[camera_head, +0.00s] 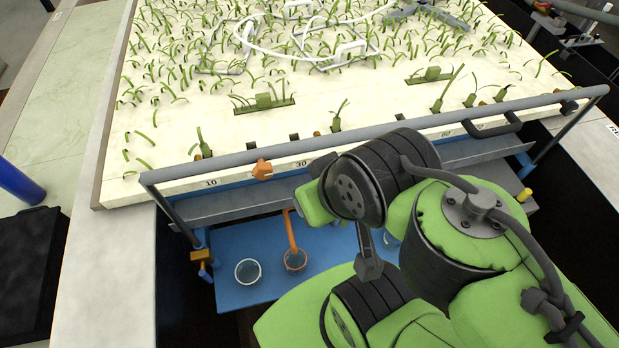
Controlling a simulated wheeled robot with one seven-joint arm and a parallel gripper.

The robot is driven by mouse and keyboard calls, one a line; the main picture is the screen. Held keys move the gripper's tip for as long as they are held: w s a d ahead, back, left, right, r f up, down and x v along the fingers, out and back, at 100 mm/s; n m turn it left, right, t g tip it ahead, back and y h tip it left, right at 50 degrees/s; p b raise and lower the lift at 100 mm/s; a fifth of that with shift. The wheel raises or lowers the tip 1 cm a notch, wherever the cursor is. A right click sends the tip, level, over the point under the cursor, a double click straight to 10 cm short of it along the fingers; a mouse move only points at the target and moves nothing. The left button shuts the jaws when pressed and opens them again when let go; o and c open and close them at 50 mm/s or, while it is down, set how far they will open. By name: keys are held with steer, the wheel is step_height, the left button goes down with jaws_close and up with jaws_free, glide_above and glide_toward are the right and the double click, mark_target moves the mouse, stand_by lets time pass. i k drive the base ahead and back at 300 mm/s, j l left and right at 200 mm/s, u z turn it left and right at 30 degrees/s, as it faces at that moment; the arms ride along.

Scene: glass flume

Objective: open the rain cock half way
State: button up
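I cannot tell for sure which fitting is the rain cock. A small brass-coloured fitting with a blue stem or lever (203,262) sits at the left end of the blue shelf, below the front rail. A small yellow fitting (525,195) shows at the right end of the flume front. No label on either is readable, nor is the lever setting. My green and black arm reaches over the right half of the rail and shelf. Its end is folded near the middle of the shelf, right of the brass fitting and apart from it. My gripper's fingertips cannot be made out.
A grey rail (235,161) runs along the front of the pale planted bed (250,125). An orange clip (262,169) sits on it. A black case (30,265) lies far left.

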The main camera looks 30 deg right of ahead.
mark_target(202, 273)
steer(key=j+u, duration=0.15)
steer(key=u, duration=0.35)
steer(key=j+u, duration=0.2)
steer(key=u, duration=0.3)
